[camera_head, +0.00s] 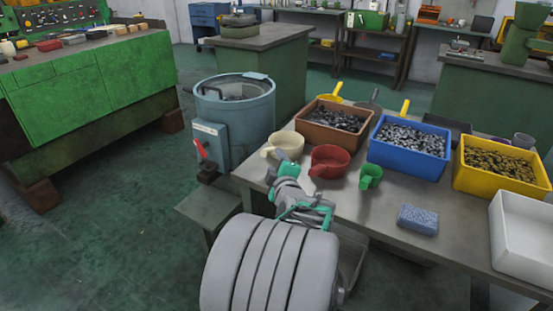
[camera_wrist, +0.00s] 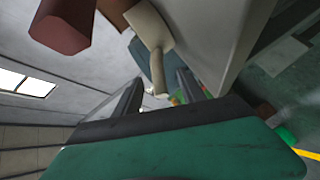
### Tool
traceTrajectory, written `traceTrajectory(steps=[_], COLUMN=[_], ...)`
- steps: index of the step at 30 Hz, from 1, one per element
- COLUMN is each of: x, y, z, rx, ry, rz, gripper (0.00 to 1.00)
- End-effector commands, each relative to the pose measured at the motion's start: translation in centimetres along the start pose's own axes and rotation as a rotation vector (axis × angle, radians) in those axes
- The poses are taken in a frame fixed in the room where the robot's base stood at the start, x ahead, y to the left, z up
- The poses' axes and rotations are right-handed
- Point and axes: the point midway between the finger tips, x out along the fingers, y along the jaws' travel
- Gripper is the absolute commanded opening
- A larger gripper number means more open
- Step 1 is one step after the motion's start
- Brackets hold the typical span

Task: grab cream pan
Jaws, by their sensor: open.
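The cream pan (camera_head: 288,141) stands on the near left corner of the metal table, its handle toward the left. In the wrist view the cream pan (camera_wrist: 149,26) is ahead, and its handle points back toward the gap between my fingers. My gripper (camera_head: 283,162) is at the table's left edge, close to the pan, and partly covers its front. In the wrist view my gripper (camera_wrist: 160,80) is open, with a finger on either side of the handle's line. I cannot tell whether the handle is fully between the fingers. No grip on it shows.
A red pan (camera_head: 330,161) sits just right of the cream one, then a green cup (camera_head: 370,177). Brown (camera_head: 310,133), blue (camera_head: 404,166) and yellow (camera_head: 497,187) bins of parts stand behind. A blue-grey drum machine (camera_head: 235,115) stands left. The front tabletop is mostly clear.

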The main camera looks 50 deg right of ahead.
Motion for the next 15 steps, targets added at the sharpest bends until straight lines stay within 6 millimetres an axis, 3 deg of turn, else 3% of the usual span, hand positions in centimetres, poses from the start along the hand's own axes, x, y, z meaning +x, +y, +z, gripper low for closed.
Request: traceTrajectory(steps=[12,15], x=[6.6,7.1], y=[-0.1,0.0], z=[-0.9,-0.8], rx=[-0.001,0.0], ry=[0.003,0.001], rz=[-0.003,-0.002], gripper=[0.48,0.48])
